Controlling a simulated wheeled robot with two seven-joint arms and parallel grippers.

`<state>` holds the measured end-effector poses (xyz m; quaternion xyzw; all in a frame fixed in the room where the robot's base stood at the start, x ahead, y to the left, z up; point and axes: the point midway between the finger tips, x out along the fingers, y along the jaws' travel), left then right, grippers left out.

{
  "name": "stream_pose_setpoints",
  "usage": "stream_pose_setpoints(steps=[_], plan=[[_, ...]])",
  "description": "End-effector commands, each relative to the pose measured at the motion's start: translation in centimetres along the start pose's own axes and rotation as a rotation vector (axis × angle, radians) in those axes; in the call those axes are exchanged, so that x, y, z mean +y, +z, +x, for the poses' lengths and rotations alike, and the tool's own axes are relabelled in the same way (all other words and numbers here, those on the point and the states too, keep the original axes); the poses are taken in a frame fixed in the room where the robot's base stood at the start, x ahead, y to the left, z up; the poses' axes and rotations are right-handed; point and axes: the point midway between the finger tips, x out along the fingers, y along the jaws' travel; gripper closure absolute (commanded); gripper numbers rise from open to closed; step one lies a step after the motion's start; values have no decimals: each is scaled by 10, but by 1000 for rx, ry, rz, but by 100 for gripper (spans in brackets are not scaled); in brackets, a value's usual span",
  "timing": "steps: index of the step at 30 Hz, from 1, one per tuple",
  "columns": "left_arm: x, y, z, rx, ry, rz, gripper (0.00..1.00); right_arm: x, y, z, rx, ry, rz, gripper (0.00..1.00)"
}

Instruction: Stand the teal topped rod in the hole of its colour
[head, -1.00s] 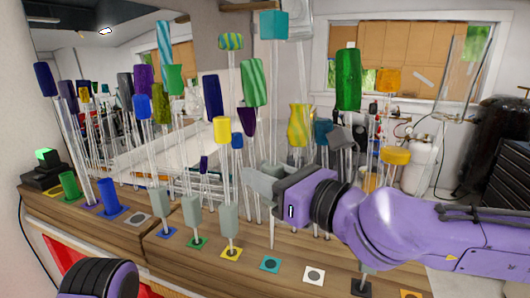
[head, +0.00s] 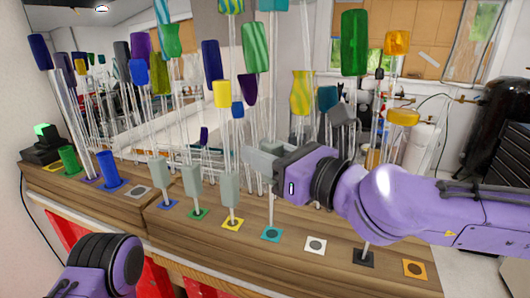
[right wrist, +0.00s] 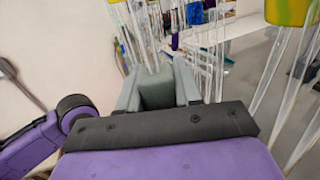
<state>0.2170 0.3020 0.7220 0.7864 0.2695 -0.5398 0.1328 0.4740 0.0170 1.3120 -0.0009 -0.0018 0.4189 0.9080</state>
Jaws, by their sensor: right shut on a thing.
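The teal topped rod shows in the head view, its teal top (head: 272,5) cut by the upper edge. My right gripper (head: 264,162) is shut on the rod's grey grip block, and this block (right wrist: 156,92) sits between the fingers in the right wrist view. The rod is about upright. Its lower end comes down at the teal square with the hole (head: 271,234) on the wooden ledge; I cannot tell whether the tip is inside the hole. My left gripper is out of view; only part of that arm shows at lower left.
Rods with grey blocks stand in the blue (head: 167,204), green (head: 197,214) and yellow (head: 232,223) squares, left of the teal one. White (head: 315,245) and orange (head: 415,268) squares are empty; a rod stands in the black one (head: 364,258). Many tall glass rods crowd behind.

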Motion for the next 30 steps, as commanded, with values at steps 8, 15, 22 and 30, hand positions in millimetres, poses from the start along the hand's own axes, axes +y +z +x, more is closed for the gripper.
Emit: stream_pose_setpoints(steps=[8, 15, 22, 30], plan=[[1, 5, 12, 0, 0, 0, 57, 0, -13, 0, 0, 0, 1, 100], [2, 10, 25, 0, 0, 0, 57, 0, -28, -1, 0, -1, 2, 100], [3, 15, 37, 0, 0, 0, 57, 0, -42, -2, -1, 0, 2, 100], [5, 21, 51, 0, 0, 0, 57, 0, -58, -3, -1, 0, 3, 100]])
